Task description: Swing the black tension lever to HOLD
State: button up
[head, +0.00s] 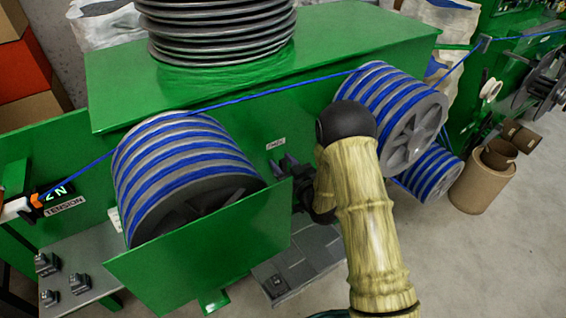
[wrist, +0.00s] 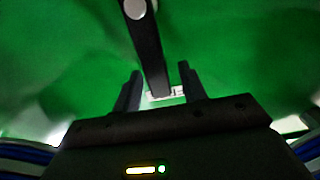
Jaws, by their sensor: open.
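The black lever (wrist: 150,48) hangs from a round grey pivot in the wrist view, its lower end between my finger pair. My gripper (wrist: 160,70) is open, one finger on each side of the lever, with gaps showing. A white label (wrist: 178,91) is partly hidden behind the lever's end; its text is unreadable. In the head view my gripper (head: 285,161) is close to the green panel, below a small white label (head: 275,144). I cannot make out the lever there.
Blue cable winds on a large grey drum (head: 180,165) at left and another drum (head: 392,112) at right. A green guard plate (head: 205,250) stands in front of the left drum. A TENSION label (head: 65,207) is at far left. Brown tubs (head: 484,180) stand at right.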

jog(key=shift+c, duration=0.2)
grip_shut()
jog(key=shift+a, duration=0.2)
